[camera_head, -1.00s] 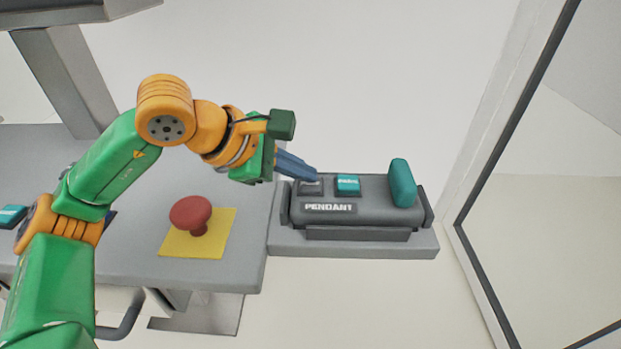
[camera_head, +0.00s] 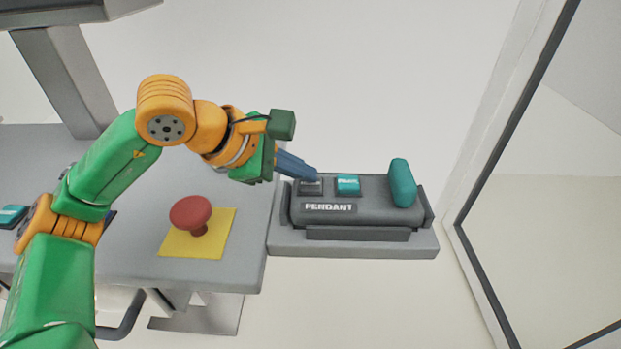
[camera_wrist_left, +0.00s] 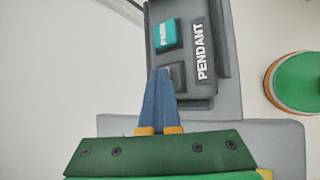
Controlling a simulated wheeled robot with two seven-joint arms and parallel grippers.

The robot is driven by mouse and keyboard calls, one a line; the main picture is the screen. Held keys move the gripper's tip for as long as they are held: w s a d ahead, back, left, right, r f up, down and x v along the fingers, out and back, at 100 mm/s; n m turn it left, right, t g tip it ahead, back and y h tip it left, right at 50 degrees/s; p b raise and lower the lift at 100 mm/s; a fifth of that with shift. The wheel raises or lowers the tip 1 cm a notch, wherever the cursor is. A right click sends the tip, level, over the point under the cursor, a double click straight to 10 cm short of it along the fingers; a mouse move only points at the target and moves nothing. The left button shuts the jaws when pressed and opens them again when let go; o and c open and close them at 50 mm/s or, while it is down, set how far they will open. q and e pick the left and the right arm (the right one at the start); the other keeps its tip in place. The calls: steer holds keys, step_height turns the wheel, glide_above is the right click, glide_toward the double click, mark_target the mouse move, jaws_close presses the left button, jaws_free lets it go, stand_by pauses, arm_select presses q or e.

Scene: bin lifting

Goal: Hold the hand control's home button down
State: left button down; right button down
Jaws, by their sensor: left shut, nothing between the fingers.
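The hand control, a dark grey box marked PENDANT (camera_head: 370,212), rests on a grey shelf beside the table. A dark button (camera_head: 311,187) is on its left and a teal button (camera_head: 348,185) is to the right of that. The dark button's label is too small to read, so I cannot tell if it is the home button. My left gripper (camera_head: 314,175) is shut and empty, its blue fingertips at the dark button's far edge. In the left wrist view the fingertips (camera_wrist_left: 163,72) overlap the dark button (camera_wrist_left: 179,77). I cannot tell whether it is pressed down. My right gripper is not in view.
A teal rounded knob (camera_head: 402,183) stands at the hand control's right end. A red mushroom button (camera_head: 191,214) on a yellow plate (camera_head: 226,236) sits on the grey table (camera_head: 140,245). A dark-framed glass panel (camera_head: 560,180) is at the right.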

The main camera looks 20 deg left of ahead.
mark_target(303, 185)
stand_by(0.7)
arm_select(q)
steer(key=shift+r+p, duration=0.8)
steer(key=shift+r, duration=0.1)
steer(key=shift+r+p, duration=2.1)
steer(key=shift+r, duration=0.4)
steer(key=shift+r, duration=0.1)
